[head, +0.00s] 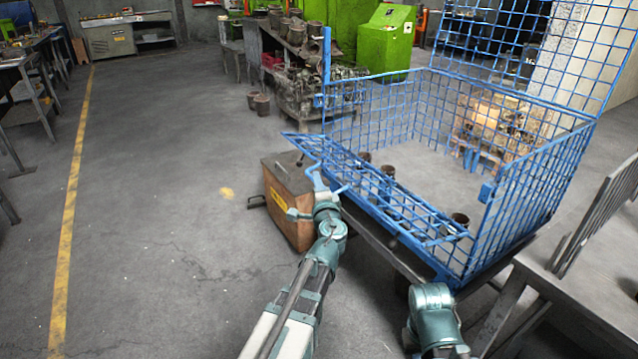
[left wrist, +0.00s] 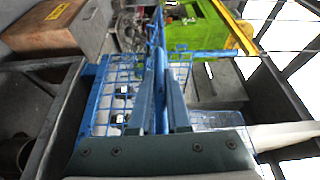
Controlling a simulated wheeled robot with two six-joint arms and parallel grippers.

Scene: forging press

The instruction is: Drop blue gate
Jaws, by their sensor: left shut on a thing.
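The blue gate (head: 352,172) is the mesh front panel of the blue wire cage (head: 572,122). It is tilted far outward and down from the cage front, with its free edge toward the lower left. My left gripper (head: 317,178) is at that free edge, shut on a blue bar of the gate. In the left wrist view, the two fingers (left wrist: 162,72) close around a blue bar, with the gate mesh (left wrist: 98,102) to their left. My right gripper is not in view; only part of my right arm shows at the bottom.
Several dark cylindrical parts (head: 387,171) stand in the cage behind the gate. A brown box (head: 290,212) with a dark lid stands on the floor just left of the gate. A grey railing (head: 592,225) is at right. The floor at left is open.

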